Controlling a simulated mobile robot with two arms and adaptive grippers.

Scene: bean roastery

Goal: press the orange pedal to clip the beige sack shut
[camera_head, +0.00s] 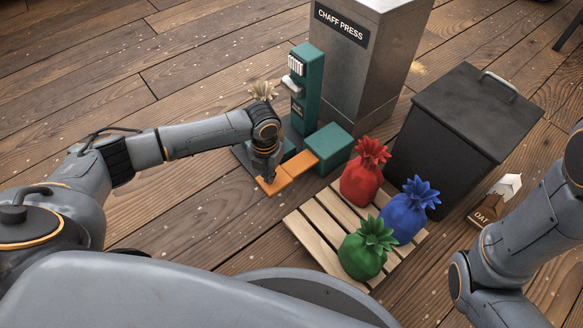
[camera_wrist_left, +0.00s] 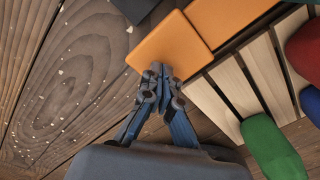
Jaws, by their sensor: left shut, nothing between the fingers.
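The orange pedal (camera_head: 297,164) sticks out low at the front of a green clipping machine (camera_head: 307,75). In the left wrist view the pedal (camera_wrist_left: 172,44) shows a flat orange end plate with a darker orange part beyond it. My left gripper (camera_head: 268,179) points down at the pedal's outer end. Its fingers are shut with nothing between them, and the fingertips (camera_wrist_left: 157,71) overlap the plate's near edge; I cannot tell whether they touch it. The beige sack (camera_head: 263,89) shows only its ruffled top; my left wrist hides the rest. My right gripper is out of frame.
A slatted wooden pallet (camera_head: 315,239) with red (camera_head: 361,184), blue (camera_head: 405,215) and green (camera_head: 362,256) sacks stands right of the pedal. A grey chaff press (camera_head: 385,60) and a dark lidded bin (camera_head: 445,130) stand behind. Floor on the left is clear.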

